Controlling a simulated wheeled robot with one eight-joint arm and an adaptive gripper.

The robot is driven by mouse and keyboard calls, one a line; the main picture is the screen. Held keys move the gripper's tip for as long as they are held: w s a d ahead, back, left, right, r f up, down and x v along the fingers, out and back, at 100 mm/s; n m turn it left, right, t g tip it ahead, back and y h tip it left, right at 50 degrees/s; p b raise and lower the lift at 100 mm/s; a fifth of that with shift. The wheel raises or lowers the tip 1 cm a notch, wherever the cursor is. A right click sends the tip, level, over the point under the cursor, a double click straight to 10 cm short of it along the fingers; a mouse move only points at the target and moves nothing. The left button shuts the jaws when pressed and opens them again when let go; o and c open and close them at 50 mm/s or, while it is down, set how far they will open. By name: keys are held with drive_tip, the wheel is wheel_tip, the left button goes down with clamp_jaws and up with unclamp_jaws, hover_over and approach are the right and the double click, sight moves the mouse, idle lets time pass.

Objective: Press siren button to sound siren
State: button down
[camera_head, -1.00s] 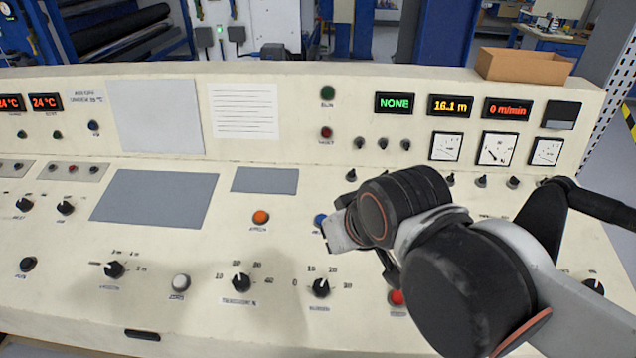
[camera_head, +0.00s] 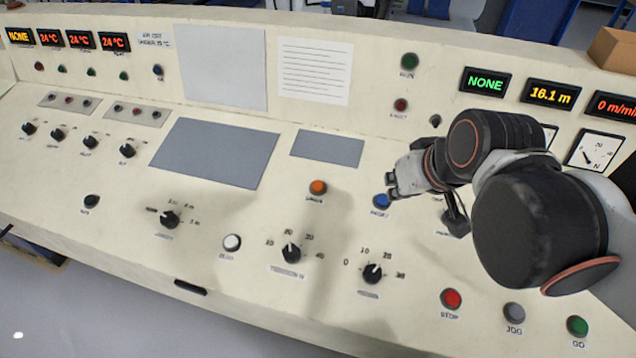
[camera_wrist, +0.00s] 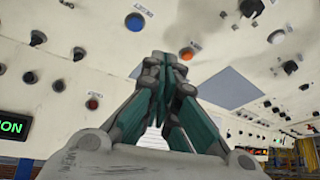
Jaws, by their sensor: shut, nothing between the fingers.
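An orange button (camera_head: 318,187) sits on the sloping panel; its small label seems to read siren, but is hard to make out. It also shows in the wrist view (camera_wrist: 186,54), just right of my fingertips. A blue button (camera_head: 381,201) lies to its right, with a blurred label. My gripper (camera_head: 391,186) is shut and empty, just above the blue button in the head view and right of the orange one. In the wrist view the closed fingertips (camera_wrist: 164,58) point between the blue button and the orange one. I see no contact with either.
The cream console (camera_head: 130,240) carries several knobs, a white button (camera_head: 232,242), a red stop button (camera_head: 452,298) and a green button (camera_head: 577,326). Grey plates (camera_head: 215,153) lie flat left of the gripper. Displays and gauges stand on the upright back panel.

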drive_tip(key=w+a+f+n+g+y+p, duration=0.1)
drive_tip(key=w+a+n+y+p, duration=0.2)
drive_tip(key=w+a, duration=0.55)
drive_tip(key=n+g+y, duration=0.1)
drive_tip(key=n+y, duration=0.2)
drive_tip(key=y, duration=0.1)
hover_over(318, 185)
drive_tip(key=s, duration=0.2)
wheel_tip(318, 185, down, 5)
drive_tip(key=shift+a+r, duration=0.2)
drive_tip(key=shift+a, duration=0.2)
drive_tip(key=f+b, duration=0.2)
drive_tip(key=f, duration=0.1)
drive_tip(key=w+f+b, duration=0.1)
drive_tip(key=f+b, duration=0.3)
drive_tip(key=f, duration=0.1)
drive_tip(key=shift+w+d+f+b, duration=0.3)
drive_tip(key=shift+w+d+b, duration=0.05)
drive_tip(key=shift+w+d, duration=0.05)
drive_tip(key=shift+f, duration=0.15)
drive_tip(key=shift+w+f+b, duration=0.1)
drive_tip(key=shift+f+b, duration=0.15)
drive_tip(key=shift+b, duration=0.15)
